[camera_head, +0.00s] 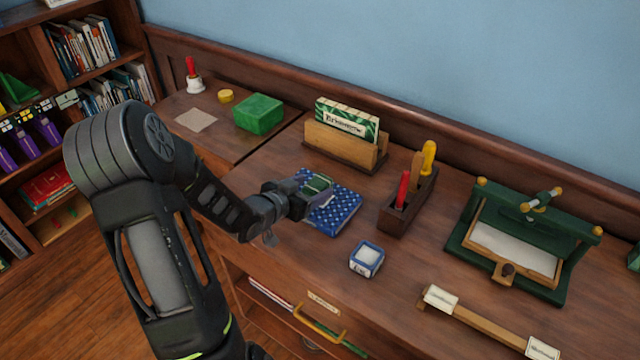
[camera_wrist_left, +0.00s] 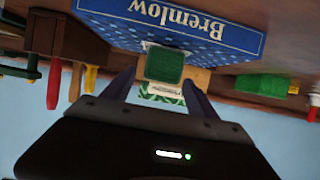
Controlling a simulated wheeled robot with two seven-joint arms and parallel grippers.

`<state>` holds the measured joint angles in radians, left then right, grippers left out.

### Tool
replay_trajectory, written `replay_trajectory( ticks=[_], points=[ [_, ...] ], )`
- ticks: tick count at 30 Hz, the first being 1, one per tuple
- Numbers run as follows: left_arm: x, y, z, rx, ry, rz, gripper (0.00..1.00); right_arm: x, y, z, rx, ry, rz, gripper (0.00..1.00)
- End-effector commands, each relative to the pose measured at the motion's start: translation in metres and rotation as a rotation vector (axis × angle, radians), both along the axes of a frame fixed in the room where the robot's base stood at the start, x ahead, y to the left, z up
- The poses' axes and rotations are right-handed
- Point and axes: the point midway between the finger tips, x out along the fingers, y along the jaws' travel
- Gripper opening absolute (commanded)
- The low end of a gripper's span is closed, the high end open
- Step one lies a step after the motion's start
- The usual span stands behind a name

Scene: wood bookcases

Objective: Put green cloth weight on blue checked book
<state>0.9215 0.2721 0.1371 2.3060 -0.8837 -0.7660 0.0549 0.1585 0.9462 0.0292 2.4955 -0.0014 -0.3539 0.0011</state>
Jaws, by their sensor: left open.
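The blue checked book (camera_head: 340,209) lies flat on the wooden desk, left of the tool rack. It also shows in the left wrist view (camera_wrist_left: 165,16), upside down, with a white "Bremlow" label. The green cloth weight (camera_head: 317,184) is small and dark green with a pale edge, and appears to sit on the book's top. In the left wrist view the weight (camera_wrist_left: 165,65) shows between my fingertips. My left gripper (camera_head: 305,196) is open around the weight, low over the book's left side. My right gripper is not in view.
A tool rack (camera_head: 408,213) and a small blue-edged box (camera_head: 366,259) stand close by on the right. A card holder (camera_head: 340,150) and a green box (camera_head: 258,113) are behind. A green press (camera_head: 520,245) stands further right. A wooden bar (camera_head: 485,320) lies in front.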

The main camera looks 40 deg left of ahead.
Motion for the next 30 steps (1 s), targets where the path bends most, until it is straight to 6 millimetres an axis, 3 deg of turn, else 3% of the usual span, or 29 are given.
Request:
replay_trajectory(
  ticks=[6,10,30],
  points=[
    [-0.041,0.000,0.018,0.002,0.000,0.002,0.67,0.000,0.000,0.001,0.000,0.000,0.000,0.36],
    [-0.054,-0.001,0.023,0.001,-0.001,0.000,0.67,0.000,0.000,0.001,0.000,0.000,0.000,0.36],
    [-0.058,-0.002,0.024,-0.001,0.000,-0.001,0.67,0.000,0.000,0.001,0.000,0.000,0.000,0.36]
  ],
)
